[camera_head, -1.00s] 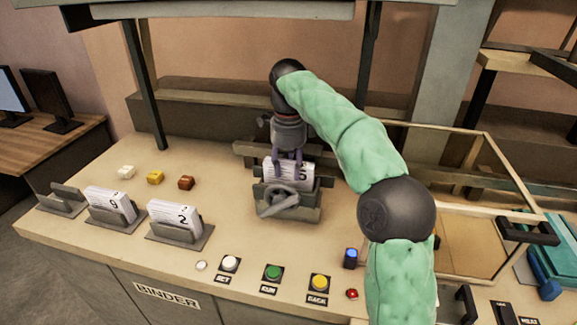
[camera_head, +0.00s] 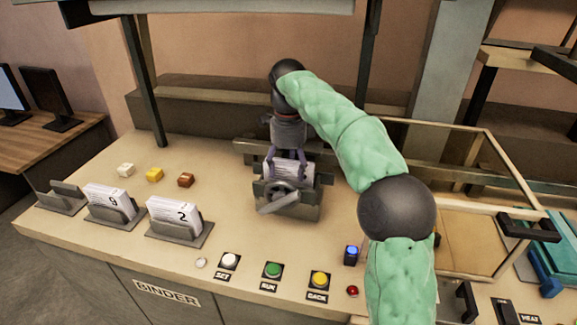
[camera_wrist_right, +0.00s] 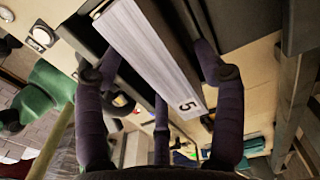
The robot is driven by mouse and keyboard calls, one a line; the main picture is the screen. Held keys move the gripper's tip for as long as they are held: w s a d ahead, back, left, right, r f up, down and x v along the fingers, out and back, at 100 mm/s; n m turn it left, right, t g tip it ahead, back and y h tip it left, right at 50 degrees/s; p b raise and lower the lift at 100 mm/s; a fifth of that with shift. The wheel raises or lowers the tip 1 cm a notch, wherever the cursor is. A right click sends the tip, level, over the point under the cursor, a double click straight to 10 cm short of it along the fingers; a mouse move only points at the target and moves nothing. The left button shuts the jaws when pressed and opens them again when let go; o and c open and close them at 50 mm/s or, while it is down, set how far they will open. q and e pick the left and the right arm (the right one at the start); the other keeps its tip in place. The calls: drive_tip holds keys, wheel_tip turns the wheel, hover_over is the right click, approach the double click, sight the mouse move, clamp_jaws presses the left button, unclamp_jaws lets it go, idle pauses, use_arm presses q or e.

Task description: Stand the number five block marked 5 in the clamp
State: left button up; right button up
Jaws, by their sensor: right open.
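The number five block (camera_head: 290,172) is a white stack of pages seated upright in the grey clamp (camera_head: 290,205) at the middle of the bench. Its printed 5 shows in the right wrist view, where the block (camera_wrist_right: 150,60) lies between dark clamp walls. My right gripper (camera_head: 286,160) is over the clamp, pointing down, with its fingers around the top of the block. In the right wrist view the fingers (camera_wrist_right: 165,75) are spread, with gaps beside the block. My left gripper is not in view.
Blocks 9 (camera_head: 108,199) and 2 (camera_head: 174,214) stand in holders at the left, beside an empty holder (camera_head: 62,197). White (camera_head: 230,261), green (camera_head: 272,270) and yellow (camera_head: 319,279) buttons line the front edge. A glass-sided box (camera_head: 470,240) stands right of my arm.

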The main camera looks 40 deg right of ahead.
wheel_tip(320, 180, up, 7)
drive_tip(key=shift+f, duration=0.2)
drive_tip(key=shift+r, duration=0.4)
